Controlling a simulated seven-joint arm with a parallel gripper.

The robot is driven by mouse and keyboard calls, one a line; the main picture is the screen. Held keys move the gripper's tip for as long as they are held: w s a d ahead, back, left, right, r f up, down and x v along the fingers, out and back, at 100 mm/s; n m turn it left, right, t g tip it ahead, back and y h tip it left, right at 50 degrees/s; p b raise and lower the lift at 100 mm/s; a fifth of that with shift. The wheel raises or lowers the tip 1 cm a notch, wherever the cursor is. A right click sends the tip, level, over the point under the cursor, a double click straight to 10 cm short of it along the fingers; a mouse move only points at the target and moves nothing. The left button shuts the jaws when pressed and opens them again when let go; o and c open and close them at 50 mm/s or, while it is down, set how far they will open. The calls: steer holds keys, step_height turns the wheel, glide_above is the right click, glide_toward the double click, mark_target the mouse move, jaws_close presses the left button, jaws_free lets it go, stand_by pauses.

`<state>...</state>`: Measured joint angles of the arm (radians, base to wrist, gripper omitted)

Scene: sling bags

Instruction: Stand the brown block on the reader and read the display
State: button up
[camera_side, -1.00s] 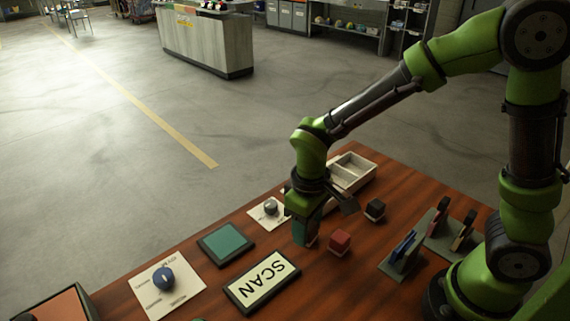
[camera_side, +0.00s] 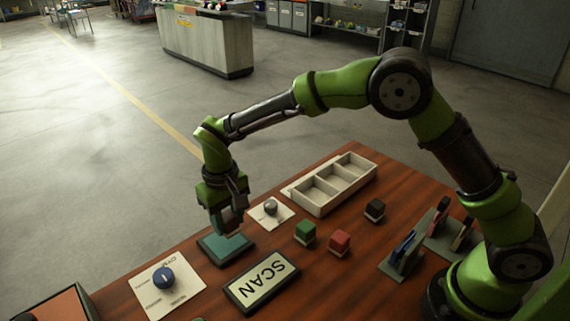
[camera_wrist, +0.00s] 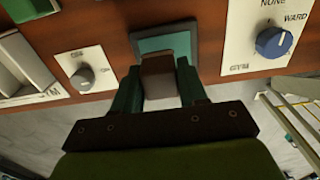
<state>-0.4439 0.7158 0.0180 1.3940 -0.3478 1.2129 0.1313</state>
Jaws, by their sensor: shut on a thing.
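My gripper (camera_side: 229,226) is shut on the brown block, its teal fingers pointing down over the reader. In the wrist view the brown block (camera_wrist: 158,77) sits between the two fingers (camera_wrist: 160,88), with the reader's teal pad (camera_wrist: 163,43) beyond it. In the side view the fingers mostly hide the block. The reader (camera_side: 212,251) is a flat teal pad with a dark frame. I cannot tell whether the block touches it. The display (camera_side: 262,280) is a dark-framed cream panel reading "SCAN", right of the reader and nearer the camera.
Green (camera_side: 305,231), red (camera_side: 340,242) and black (camera_side: 375,209) blocks stand to the right. A blue knob (camera_side: 163,279) on a white plate is left, a grey knob (camera_side: 270,208) behind. A compartment tray (camera_side: 335,184) and a rack with blue pieces (camera_side: 402,253) are farther right.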

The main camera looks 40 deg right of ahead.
steer(key=shift+w+a, duration=0.35)
steer(key=shift+w, duration=0.4)
steer(key=shift+w+f, duration=0.1)
steer(key=shift+f, duration=1.7)
steer(key=shift+f, duration=0.2)
steer(key=o, duration=1.1)
steer(key=shift+c, duration=0.2)
